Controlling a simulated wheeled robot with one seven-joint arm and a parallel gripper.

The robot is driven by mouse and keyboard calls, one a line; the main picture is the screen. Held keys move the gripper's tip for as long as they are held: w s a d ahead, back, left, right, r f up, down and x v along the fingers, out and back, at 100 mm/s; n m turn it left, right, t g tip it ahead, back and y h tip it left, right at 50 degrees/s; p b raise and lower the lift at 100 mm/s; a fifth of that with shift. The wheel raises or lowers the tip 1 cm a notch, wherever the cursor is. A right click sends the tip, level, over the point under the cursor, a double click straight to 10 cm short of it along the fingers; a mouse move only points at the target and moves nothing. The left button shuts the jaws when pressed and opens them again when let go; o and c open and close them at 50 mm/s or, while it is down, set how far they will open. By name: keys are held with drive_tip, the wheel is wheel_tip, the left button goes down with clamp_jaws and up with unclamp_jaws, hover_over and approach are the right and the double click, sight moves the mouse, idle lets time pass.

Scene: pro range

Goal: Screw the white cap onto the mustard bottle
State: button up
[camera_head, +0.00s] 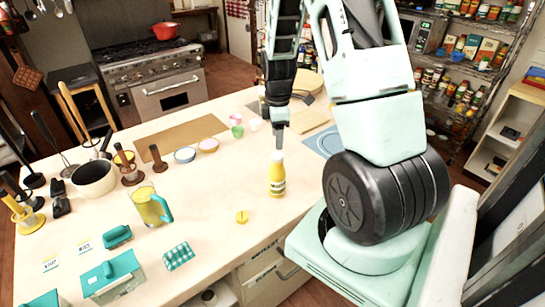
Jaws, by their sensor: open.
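A yellow mustard bottle (277,185) stands upright near the front edge of the light table, left of my arm's base. Its neck is topped by a small pale piece (277,156), which may be the white cap; I cannot tell whether it is threaded on. My gripper (279,143) points straight down just above the bottle top, and its open fingers are too small to make out. Whether they touch or surround the pale piece is unclear. A small yellow round piece (242,217) lies on the table to the left of the bottle.
Small bowls (185,154) and a brown board (180,134) lie behind.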

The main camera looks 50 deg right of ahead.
sight(277, 155)
drive_tip(key=shift+f+b, duration=2.25)
drive_tip(key=shift+f, duration=1.1)
drive_tip(key=c, duration=0.8)
drive_tip(key=shift+c, duration=0.6)
drive_tip(key=m, duration=0.6)
drive_tip(key=shift+p, duration=0.35)
